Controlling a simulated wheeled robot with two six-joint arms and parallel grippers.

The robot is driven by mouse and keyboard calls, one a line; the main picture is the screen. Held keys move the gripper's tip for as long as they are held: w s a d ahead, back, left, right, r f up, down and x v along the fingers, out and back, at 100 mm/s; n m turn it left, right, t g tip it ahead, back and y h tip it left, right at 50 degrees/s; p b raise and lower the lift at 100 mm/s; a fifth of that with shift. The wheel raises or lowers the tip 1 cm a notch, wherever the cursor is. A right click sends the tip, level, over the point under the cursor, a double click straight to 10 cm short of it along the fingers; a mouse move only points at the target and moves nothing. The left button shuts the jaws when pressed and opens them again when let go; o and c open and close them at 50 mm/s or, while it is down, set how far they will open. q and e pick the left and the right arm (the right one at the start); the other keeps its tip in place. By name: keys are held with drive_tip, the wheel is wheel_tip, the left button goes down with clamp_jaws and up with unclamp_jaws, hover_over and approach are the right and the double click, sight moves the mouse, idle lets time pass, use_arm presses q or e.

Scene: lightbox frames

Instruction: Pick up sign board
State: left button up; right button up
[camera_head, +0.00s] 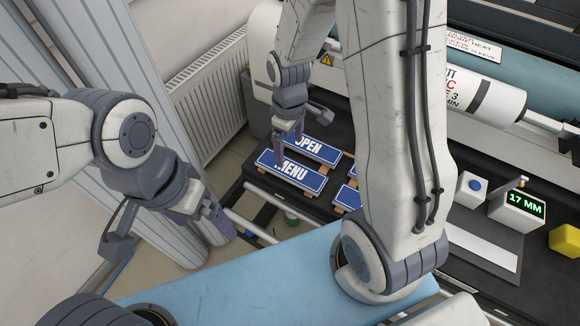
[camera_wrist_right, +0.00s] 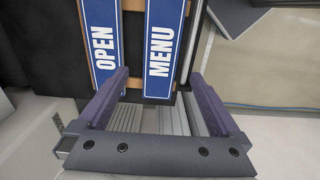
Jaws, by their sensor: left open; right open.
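The blue MENU sign board (camera_head: 308,180) lies on wooden strips on the black table, beside the blue OPEN sign board (camera_head: 318,149). Another blue board (camera_head: 347,197) shows to their right, partly hidden by my right arm. My right gripper (camera_head: 299,138) is open and empty above the OPEN and MENU boards. In the right wrist view, the end of the MENU board (camera_wrist_right: 160,60) shows between the spread fingertips (camera_wrist_right: 160,78), with the OPEN board (camera_wrist_right: 103,45) to its left. My left gripper (camera_head: 168,236) is open and empty, away from the boards at lower left.
A large machine with a roller (camera_head: 485,92) stands behind the boards. A display reading 17 MM (camera_head: 524,204) and a yellow block (camera_head: 565,242) are at right. A light blue surface (camera_head: 270,275) lies in front. A radiator (camera_head: 207,85) is at the wall.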

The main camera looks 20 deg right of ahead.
sight(291, 169)
drive_tip(key=f, duration=0.5)
drive_tip(key=f+p, duration=0.1)
drive_tip(key=f, duration=0.2)
drive_tip(key=shift+s+d+f, duration=0.15)
drive_tip(key=shift+s+f, duration=0.05)
drive_tip(key=shift+s, duration=0.05)
drive_tip(key=shift+c, duration=0.3)
drive_tip(key=c, duration=1.4)
drive_tip(key=shift+r, duration=0.1)
